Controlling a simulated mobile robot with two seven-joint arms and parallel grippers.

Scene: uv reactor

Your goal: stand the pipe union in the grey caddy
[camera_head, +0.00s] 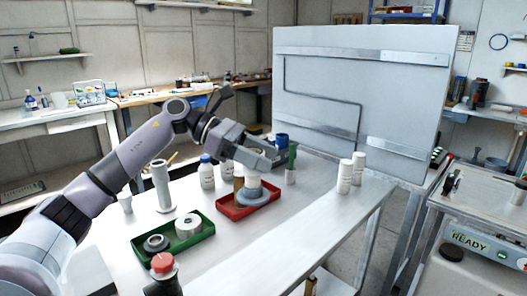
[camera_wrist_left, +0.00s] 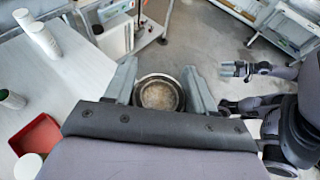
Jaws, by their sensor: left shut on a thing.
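My left gripper (camera_head: 264,162) is over the table, above and behind the red tray. In the left wrist view, my left gripper (camera_wrist_left: 160,80) is shut on a round piece with a dark rim and brownish middle, taken to be the pipe union (camera_wrist_left: 160,94), seen end-on. In the head view I cannot make it out apart from the gripper. A dark grey-green container (camera_head: 258,152) shows partly behind the gripper; I cannot tell whether it is the grey caddy. My right gripper (camera_wrist_left: 236,69) shows in the left wrist view, away from the table; its jaws are too small to read.
The red tray (camera_head: 224,211) holds a grey flanged piece and cylinders. White bottles (camera_head: 345,176) stand at the right, a grey post (camera_head: 162,187) at the left. The front right tabletop is clear.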

